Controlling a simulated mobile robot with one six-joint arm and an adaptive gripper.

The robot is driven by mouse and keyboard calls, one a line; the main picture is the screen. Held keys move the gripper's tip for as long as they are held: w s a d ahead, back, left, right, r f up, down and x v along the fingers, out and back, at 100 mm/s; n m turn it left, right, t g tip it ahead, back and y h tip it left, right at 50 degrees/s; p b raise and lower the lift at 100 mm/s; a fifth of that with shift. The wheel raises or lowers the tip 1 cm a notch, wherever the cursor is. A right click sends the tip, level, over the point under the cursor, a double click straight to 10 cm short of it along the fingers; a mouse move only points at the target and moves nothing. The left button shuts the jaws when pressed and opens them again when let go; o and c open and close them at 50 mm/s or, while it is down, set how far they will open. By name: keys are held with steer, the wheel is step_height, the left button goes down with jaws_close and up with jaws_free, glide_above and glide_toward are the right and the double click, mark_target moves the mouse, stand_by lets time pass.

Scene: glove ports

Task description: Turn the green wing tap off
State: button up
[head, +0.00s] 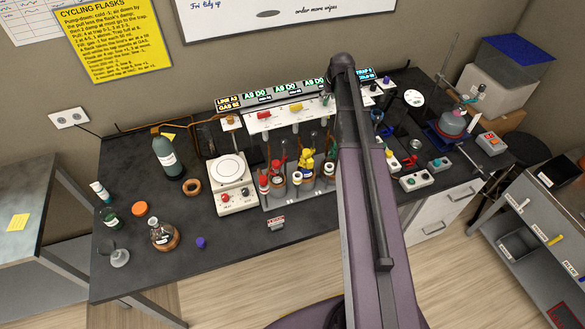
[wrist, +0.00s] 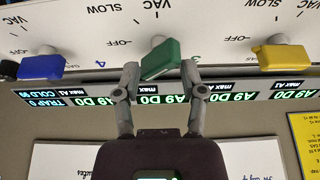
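The green wing tap (wrist: 161,59) is in the middle of the wrist view, on a white panel seen upside down with VAC, SLOW and OFF marks. Its handle sits slanted, lower left to upper right. In the head view the green tap (head: 326,99) shows just left of my arm. My gripper (wrist: 159,67) has one finger on each side of the handle, apart from each other. The fingertips are very close to its sides; I cannot tell whether they touch. My arm hides the gripper in the head view.
A blue tap (wrist: 42,67) and a yellow tap (wrist: 282,57) flank the green one. A lit display strip (wrist: 220,96) runs along the panel. Flasks, a white hotplate (head: 232,177) and a dark bottle (head: 167,157) stand on the black bench. The front left bench is partly clear.

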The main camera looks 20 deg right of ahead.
steer(key=shift+p+v, duration=5.7)
steer(key=shift+v, duration=0.95)
steer(key=s+a+f+g+b, duration=0.1)
steer(key=s+a+f+b, duration=0.4)
steer(key=a+f+b, duration=0.1)
steer(key=s+a+f+g+b, duration=0.1)
steer(key=s+a+f+b, duration=0.4)
steer(key=a+f+b, duration=0.1)
steer(key=s+a+f+g+b, duration=0.1)
steer(key=s+a+f+b, duration=0.3)
steer(key=a+f+b, duration=0.3)
steer(key=shift+s+f+g, duration=0.15)
steer(key=shift+s+f, duration=0.05)
steer(key=shift+f, duration=0.25)
steer(key=shift+s+f+g, duration=0.15)
steer(key=shift+s+f, duration=0.05)
steer(key=shift+f, duration=0.2)
steer(key=shift+s+a+f+b, duration=0.5)
steer(key=shift+s+b, duration=0.05)
steer(key=shift+b, duration=0.15)
